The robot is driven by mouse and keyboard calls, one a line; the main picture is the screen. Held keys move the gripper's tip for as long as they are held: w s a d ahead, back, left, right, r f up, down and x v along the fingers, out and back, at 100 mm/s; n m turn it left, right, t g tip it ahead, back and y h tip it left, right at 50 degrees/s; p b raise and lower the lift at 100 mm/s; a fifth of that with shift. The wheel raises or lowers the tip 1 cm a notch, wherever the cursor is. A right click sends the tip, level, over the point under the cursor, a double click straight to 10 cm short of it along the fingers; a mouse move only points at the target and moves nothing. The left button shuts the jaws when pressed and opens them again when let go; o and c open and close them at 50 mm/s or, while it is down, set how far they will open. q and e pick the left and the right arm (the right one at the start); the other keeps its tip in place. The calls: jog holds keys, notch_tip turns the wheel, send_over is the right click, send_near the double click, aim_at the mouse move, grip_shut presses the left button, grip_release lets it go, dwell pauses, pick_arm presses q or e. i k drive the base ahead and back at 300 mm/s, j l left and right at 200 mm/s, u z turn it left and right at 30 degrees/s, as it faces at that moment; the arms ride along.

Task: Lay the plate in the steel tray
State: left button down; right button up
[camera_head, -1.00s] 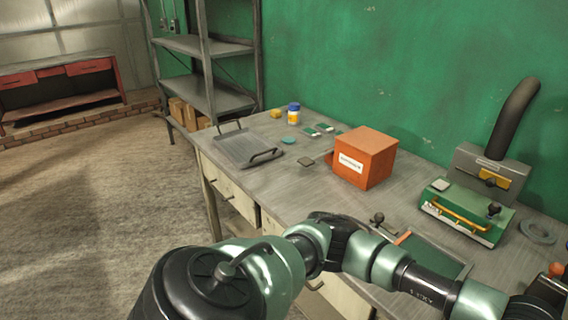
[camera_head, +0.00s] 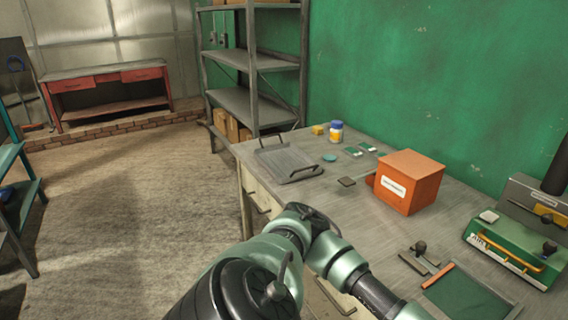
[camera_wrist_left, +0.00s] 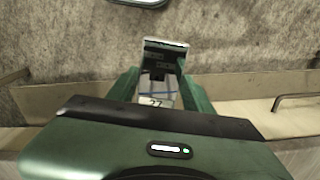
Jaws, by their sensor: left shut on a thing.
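The steel tray (camera_head: 284,162), shallow and grey with dark bar handles, lies empty on the left end of the workbench. In the left wrist view my left gripper (camera_wrist_left: 160,86) is shut on a small flat plate (camera_wrist_left: 164,58) with a dark face, a pale edge and a lower part marked 27. The plate's lower end is partly hidden by the gripper body. The gripper and plate are outside the head view, where only my arm shows along the bottom. Floor and a drawer front show behind the plate. My right gripper is not in view.
On the workbench (camera_head: 340,221) stand an orange box (camera_head: 408,182), a blue-capped bottle (camera_head: 336,132), small flat cards and a green machine (camera_head: 507,250). A grey shelf rack (camera_head: 255,65) stands behind the tray. Open floor lies left of the bench.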

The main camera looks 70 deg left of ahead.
aim_at(286, 163)
jog(key=j+u, duration=0.35)
jog(key=j, duration=1.7)
